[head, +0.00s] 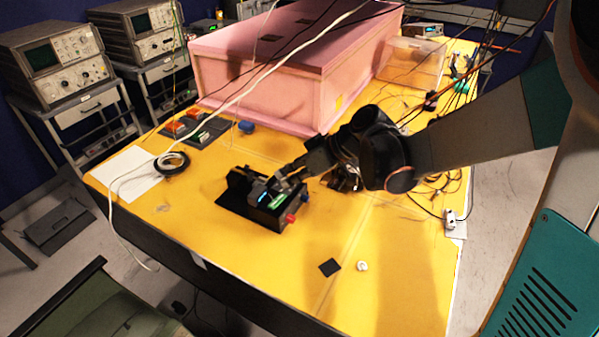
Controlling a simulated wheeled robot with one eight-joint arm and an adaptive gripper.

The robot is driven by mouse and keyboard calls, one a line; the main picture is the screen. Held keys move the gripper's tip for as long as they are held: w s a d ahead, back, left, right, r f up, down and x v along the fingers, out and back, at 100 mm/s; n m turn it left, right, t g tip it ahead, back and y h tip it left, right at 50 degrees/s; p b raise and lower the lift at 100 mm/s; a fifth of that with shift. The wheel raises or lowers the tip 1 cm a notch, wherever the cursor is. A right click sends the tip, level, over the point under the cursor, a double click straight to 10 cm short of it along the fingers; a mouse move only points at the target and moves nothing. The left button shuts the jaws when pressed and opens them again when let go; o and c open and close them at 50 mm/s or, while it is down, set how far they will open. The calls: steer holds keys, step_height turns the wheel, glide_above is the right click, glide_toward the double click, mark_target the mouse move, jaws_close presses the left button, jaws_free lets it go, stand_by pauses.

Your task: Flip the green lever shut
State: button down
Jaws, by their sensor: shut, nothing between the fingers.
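A black box-like device (245,212) sits on the yellow tabletop, left of the picture's middle. A small green part (278,201), which looks like the green lever, shows on its top toward the right end. Its angle is too small to make out. A small blue-lit patch (264,197) lies just left of it. Red knobs (290,218) stick out at the device's right end. My gripper (281,182) is shut and empty, reaching from the right to just above the device, close to the green part. Whether it touches is unclear, and it hides part of the device's far side.
A large pink foam box (260,85) stands behind the device. Loose cables and a black coil (171,162) lie around. A white sheet (125,172) is at the left. A black square (330,267) and a small white piece (362,266) lie in front, with mostly clear table around.

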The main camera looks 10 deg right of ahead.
mark_target(280, 202)
steer(key=x, duration=0.3)
steer(key=shift+a+f+b, duration=0.2)
steer(key=shift+f+b, duration=0.1)
steer(key=shift+b, duration=0.1)
steer(key=shift+s+f+b, duration=0.2)
steer(key=shift+f+b, duration=0.2)
steer(key=shift+f, duration=0.75)
steer(key=shift+s+a+f, duration=0.1)
steer(key=shift+f, duration=0.45)
steer(key=shift+s+a+f+n+t+h+b, duration=0.3)
steer(key=shift+s+f+t+b, duration=0.1)
steer(key=shift+f+t+b, duration=0.15)
steer(key=shift+r, duration=0.2)
steer(key=shift+w+d, duration=0.15)
